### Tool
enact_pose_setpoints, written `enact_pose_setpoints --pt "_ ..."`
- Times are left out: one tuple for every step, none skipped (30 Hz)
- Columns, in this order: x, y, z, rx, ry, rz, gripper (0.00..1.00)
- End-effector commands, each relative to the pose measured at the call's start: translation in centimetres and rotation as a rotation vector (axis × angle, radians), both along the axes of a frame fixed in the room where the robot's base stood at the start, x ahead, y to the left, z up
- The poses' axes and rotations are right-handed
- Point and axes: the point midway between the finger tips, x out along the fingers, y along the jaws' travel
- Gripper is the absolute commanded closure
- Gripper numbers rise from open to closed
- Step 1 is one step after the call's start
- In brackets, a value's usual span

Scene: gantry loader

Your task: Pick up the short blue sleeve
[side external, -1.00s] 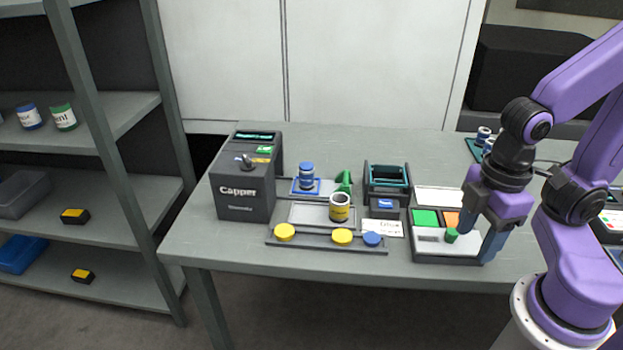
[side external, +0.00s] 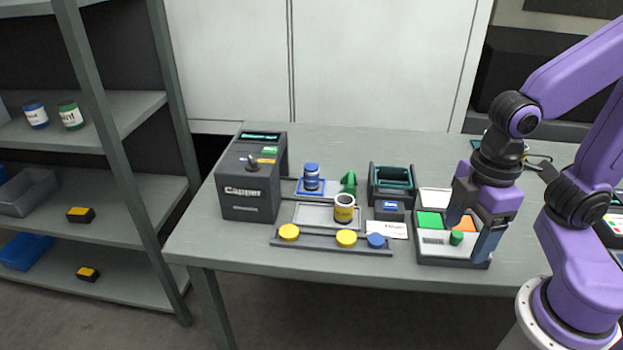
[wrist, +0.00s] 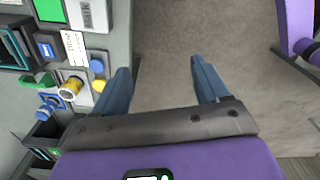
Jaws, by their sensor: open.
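I cannot surely tell which thing is the short blue sleeve. A blue, jar-like piece (side external: 311,178) with a pale band stands upright on a blue-edged square pad beside the capper. It also shows in the wrist view (wrist: 46,107). A flat round blue piece (side external: 376,241) lies at the right end of the front rail, and in the wrist view (wrist: 97,66). My gripper (side external: 472,228) is open and empty, by the panel with green and orange squares. In the wrist view its fingers (wrist: 160,70) are wide apart, with only floor between them.
The capper (side external: 248,194) stands at the left of the table. A yellow jar (side external: 344,213) stands in a tray behind two yellow caps (side external: 289,232). A dark bin (side external: 391,183) and a green wedge (side external: 348,181) are behind. A green knob (side external: 456,238) sticks up near my fingers.

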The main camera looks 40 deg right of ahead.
Motion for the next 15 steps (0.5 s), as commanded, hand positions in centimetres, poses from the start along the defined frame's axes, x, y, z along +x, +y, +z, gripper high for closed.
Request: enact_pose_setpoints --pt "1.4 1.0 0.5 -0.001 -0.001 0.009 0.26" --pt "2.3 1.5 0.8 -0.002 0.000 0.017 0.26" --pt "3.6 2.3 1.1 -0.003 -0.002 0.031 0.26" --pt "4.7 2.8 1.4 -0.005 -0.001 0.040 0.26" --pt "5.7 3.4 1.7 -0.006 -0.002 0.051 0.26" --pt "7.1 4.0 2.1 -0.008 -0.002 0.066 0.26" --pt "8.1 4.5 2.3 -0.009 -0.002 0.076 0.26" --pt "9.2 4.9 2.5 -0.009 -0.003 0.087 0.26" --pt "10.7 5.4 2.8 -0.011 -0.002 0.100 0.26" --pt "11.8 5.8 3.0 -0.012 -0.002 0.110 0.26" --pt "12.9 6.1 3.2 -0.012 -0.002 0.121 0.26" --pt "14.3 6.5 3.4 -0.014 -0.002 0.135 0.26" --pt "15.4 6.7 3.5 -0.015 -0.003 0.145 0.26" --pt "16.6 7.0 3.6 -0.016 -0.002 0.155 0.26" --pt "18.0 7.2 3.8 -0.017 -0.002 0.170 0.26"
